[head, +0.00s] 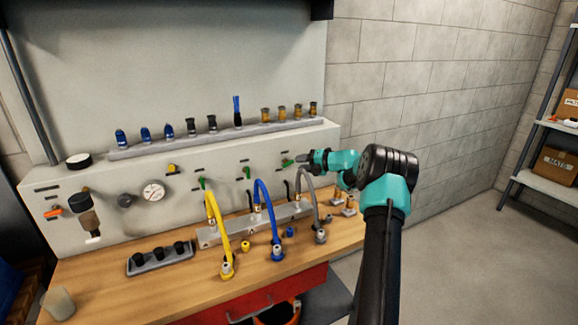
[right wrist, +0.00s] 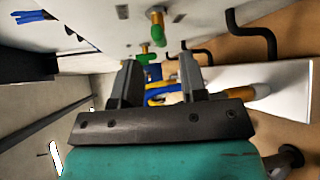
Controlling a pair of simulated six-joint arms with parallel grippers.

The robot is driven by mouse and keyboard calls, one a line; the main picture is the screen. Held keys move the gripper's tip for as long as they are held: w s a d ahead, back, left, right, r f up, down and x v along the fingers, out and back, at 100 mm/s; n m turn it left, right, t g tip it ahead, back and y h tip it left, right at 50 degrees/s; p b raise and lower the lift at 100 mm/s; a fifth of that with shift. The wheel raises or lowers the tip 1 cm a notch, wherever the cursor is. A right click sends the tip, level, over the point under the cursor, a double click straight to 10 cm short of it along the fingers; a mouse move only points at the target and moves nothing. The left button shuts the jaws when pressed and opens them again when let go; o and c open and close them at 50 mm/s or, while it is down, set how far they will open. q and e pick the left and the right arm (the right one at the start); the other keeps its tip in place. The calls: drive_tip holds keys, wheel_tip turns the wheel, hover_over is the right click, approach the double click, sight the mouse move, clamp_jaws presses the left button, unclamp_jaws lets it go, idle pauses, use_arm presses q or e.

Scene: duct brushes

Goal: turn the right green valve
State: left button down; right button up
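The right green valve (head: 287,163) sits on the upright light-grey panel, just left of my right gripper (head: 305,158). Its handle looks tilted in the head view. In the right wrist view my right gripper (right wrist: 160,72) has its two fingers apart with nothing held between them. A green valve handle on a brass stem (right wrist: 157,33) shows beyond the fingertips, seemingly not between them. A smaller green handle (right wrist: 143,56) shows farther off. The middle green valve (head: 247,173) and left green valve (head: 202,183) are farther left on the panel. My left gripper is not visible.
Yellow (head: 214,225), blue (head: 268,215) and grey (head: 312,195) hoses arch below the valves from a metal manifold. Black hooks (right wrist: 250,30) stick out near the gripper. A ledge (head: 220,136) above holds several brushes. The wooden bench front (head: 130,295) is mostly clear.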

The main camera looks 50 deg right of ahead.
sight(290, 164)
drive_tip(key=x, duration=0.5)
drive_tip(key=shift+w+a+f, duration=0.1)
drive_tip(key=shift+w+a, duration=0.1)
drive_tip(key=shift+w, duration=0.15)
clamp_jaws()
